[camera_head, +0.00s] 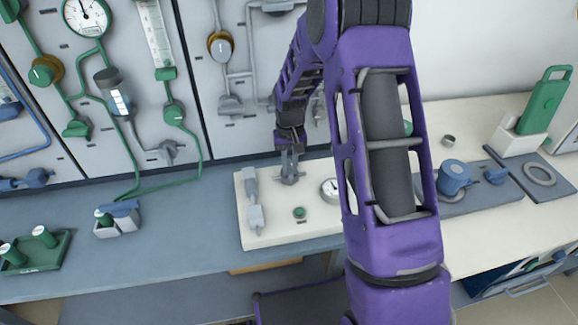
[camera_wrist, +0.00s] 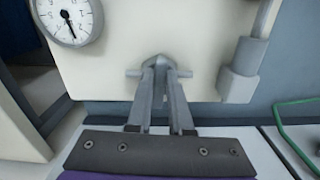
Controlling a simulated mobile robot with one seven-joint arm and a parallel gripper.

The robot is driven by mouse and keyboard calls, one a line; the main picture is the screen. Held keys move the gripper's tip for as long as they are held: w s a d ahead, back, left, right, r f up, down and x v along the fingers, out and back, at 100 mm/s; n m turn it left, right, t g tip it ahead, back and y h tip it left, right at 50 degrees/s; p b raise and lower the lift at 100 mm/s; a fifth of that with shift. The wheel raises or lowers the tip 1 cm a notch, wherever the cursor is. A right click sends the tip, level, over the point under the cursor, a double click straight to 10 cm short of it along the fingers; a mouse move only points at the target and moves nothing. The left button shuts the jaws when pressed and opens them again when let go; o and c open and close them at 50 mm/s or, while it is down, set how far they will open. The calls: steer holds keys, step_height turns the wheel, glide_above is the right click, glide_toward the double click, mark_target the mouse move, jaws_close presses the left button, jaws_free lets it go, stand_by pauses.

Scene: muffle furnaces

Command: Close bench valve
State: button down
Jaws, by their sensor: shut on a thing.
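The bench valve (camera_head: 291,179) is a small grey handle on a cream board (camera_head: 270,232) lying on the bench. In the wrist view, its short crossbar (camera_wrist: 133,73) sticks out on both sides of my fingers and lies level across the picture. My gripper (camera_head: 289,160) points down onto the valve. In the wrist view, my gripper (camera_wrist: 161,72) has its two grey fingers closed together on the middle of the handle. The fingers hide the handle's centre and the valve body.
The board also carries a gauge (camera_head: 330,190), a green knob (camera_head: 299,213) and a grey fitting (camera_head: 253,200). A wall panel with green piping (camera_head: 190,150) stands behind. A green tray (camera_head: 38,250) and a blue-lidded holder (camera_head: 118,217) are on the left.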

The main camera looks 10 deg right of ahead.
mark_target(290, 169)
steer(key=shift+n, duration=0.5)
steer(key=c, duration=0.8)
jaws_free()
steer(key=shift+r, duration=0.15)
step_height(290, 169, up, 17)
steer(key=shift+r+p, duration=0.1)
steer(key=shift+p, duration=0.8)
